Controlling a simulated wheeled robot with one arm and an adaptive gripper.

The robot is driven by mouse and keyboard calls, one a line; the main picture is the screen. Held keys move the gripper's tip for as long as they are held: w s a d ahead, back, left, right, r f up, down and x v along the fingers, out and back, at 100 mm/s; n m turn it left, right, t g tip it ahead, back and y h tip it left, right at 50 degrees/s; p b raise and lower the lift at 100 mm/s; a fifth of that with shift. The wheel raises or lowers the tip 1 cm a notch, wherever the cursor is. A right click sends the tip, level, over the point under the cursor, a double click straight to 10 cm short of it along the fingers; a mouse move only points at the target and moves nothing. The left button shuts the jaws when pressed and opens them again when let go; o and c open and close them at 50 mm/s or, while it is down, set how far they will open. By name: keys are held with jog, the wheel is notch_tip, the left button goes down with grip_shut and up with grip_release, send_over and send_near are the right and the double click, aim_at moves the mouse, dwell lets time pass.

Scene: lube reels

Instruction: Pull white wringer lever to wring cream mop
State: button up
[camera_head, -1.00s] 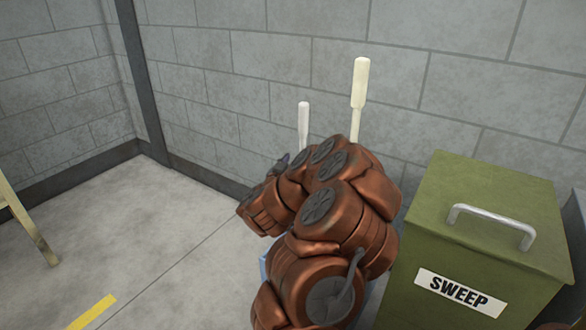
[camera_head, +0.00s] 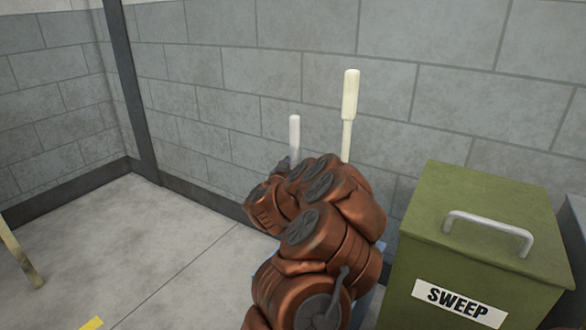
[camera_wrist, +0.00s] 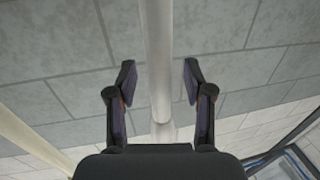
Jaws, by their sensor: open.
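The white wringer lever (camera_head: 294,134) stands upright behind my arm in the head view. In the wrist view the lever (camera_wrist: 158,70) runs between the two fingers of my gripper (camera_wrist: 158,82), with a gap on each side. The gripper is open and touches the lever with neither finger. The cream mop handle (camera_head: 349,105) stands upright to the right of the lever. A pale pole, likely the mop handle (camera_wrist: 35,142), crosses the left of the wrist view. My arm hides the lever's base, the mop head and most of the blue bucket.
A green box marked SWEEP (camera_head: 470,245), with a metal handle on its lid, stands close to the right of my arm. A grey block wall (camera_head: 430,110) is behind.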

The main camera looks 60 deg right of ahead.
grip_shut()
dwell(0.4)
jog(key=shift+a+f+h+b, duration=0.3)
jog(key=shift+a+b, duration=0.25)
jog(key=shift+b, duration=0.2)
jog(key=shift+s+a+h+b, duration=0.15)
jog(key=shift+a+h+b, duration=0.8)
jog(key=shift+a, duration=0.8)
